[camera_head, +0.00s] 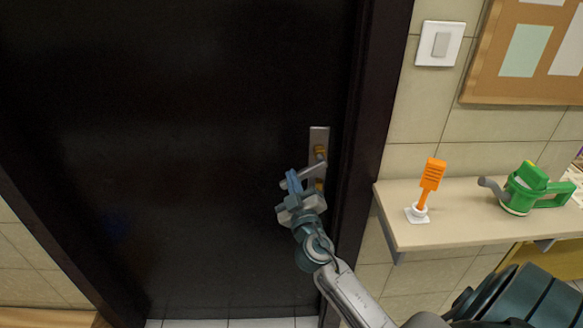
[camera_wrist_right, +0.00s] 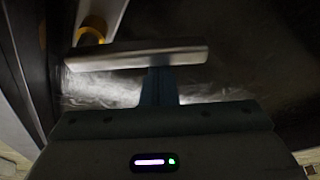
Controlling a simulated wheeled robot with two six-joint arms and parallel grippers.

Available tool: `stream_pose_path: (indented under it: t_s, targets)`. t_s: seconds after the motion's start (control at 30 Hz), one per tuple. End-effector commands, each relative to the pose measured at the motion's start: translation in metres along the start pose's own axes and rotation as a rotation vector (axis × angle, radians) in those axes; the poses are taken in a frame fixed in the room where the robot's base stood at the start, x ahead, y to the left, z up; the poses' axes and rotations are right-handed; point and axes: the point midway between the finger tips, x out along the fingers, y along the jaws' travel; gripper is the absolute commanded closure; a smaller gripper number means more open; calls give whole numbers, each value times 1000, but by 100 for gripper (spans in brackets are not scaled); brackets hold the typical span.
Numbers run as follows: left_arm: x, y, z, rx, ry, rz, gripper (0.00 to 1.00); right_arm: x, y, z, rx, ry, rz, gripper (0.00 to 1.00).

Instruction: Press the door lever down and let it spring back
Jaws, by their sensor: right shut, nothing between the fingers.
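The door lever (camera_head: 312,171) is a grey handle on a metal plate (camera_head: 319,135) near the right edge of a dark door (camera_head: 180,120). It slants down a little to the left from its brass-coloured pivot in the head view. My right gripper (camera_head: 293,181) is shut and empty at the lever's free end. In the right wrist view the lever (camera_wrist_right: 115,55) crosses in front of the fingertips (camera_wrist_right: 158,78), which overlap it; I cannot tell whether they touch. My left gripper is not in view.
A dark door frame stands right of the lever. A light switch (camera_head: 440,43) and a cork board (camera_head: 490,85) are on the wall above.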

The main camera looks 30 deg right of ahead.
Motion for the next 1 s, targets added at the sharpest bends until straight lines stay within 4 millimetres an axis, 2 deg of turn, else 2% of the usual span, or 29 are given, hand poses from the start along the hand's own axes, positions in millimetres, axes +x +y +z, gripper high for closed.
stream_pose_path:
  t_s: [0.3, 0.87, 1.0]
  targets:
    - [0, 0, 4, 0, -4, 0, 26, -3, -1, 8, -109, 0, -37, 100]
    - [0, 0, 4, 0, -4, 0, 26, -4, -2, 11, -125, -4, -44, 100]
    - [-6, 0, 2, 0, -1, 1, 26, 2, 0, 6, -125, -3, -44, 100]
